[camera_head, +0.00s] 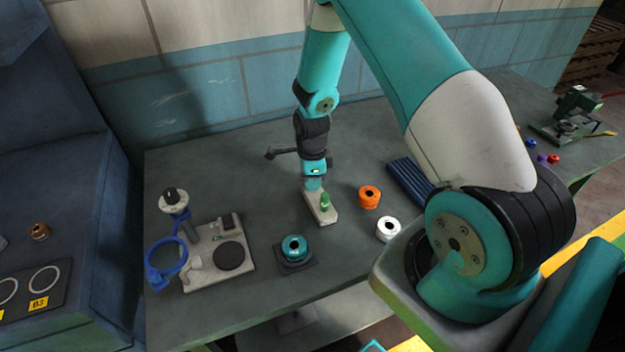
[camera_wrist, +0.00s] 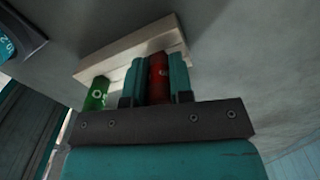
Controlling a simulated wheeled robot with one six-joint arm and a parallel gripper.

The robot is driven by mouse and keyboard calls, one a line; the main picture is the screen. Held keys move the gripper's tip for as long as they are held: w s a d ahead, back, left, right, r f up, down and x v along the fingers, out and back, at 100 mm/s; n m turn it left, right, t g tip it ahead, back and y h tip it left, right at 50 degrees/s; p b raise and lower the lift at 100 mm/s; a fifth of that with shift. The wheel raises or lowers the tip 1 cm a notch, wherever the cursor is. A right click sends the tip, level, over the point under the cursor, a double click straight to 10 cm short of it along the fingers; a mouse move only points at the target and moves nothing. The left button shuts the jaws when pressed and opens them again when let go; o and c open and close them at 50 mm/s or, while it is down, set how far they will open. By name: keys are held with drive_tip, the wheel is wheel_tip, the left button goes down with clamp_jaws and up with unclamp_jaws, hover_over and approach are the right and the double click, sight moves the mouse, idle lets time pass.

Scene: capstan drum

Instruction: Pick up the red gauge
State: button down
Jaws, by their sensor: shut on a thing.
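The red gauge (camera_wrist: 158,74) is a small red cylinder in the wrist view, between the two teal fingers of my gripper (camera_wrist: 160,85). The gripper is shut on it. The gauge's far end is at the cream block (camera_wrist: 122,54); I cannot tell whether it is still seated there. A green gauge (camera_wrist: 97,94) stands at the same block, beside my gripper and apart from it. In the head view my gripper (camera_head: 313,183) points down over the block (camera_head: 322,215), with the green gauge (camera_head: 325,202) beside it. The red gauge is hidden there.
On the table are an orange spool (camera_head: 369,197), a white spool (camera_head: 388,229), a teal spool (camera_head: 293,248) on a dark base, and a ribbed blue tray (camera_head: 410,182). A grey fixture (camera_head: 205,262) with a blue ring (camera_head: 166,262) stands left. The tiled wall is behind.

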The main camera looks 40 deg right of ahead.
wheel_tip(320, 180, up, 20)
drive_tip(key=b, duration=0.3)
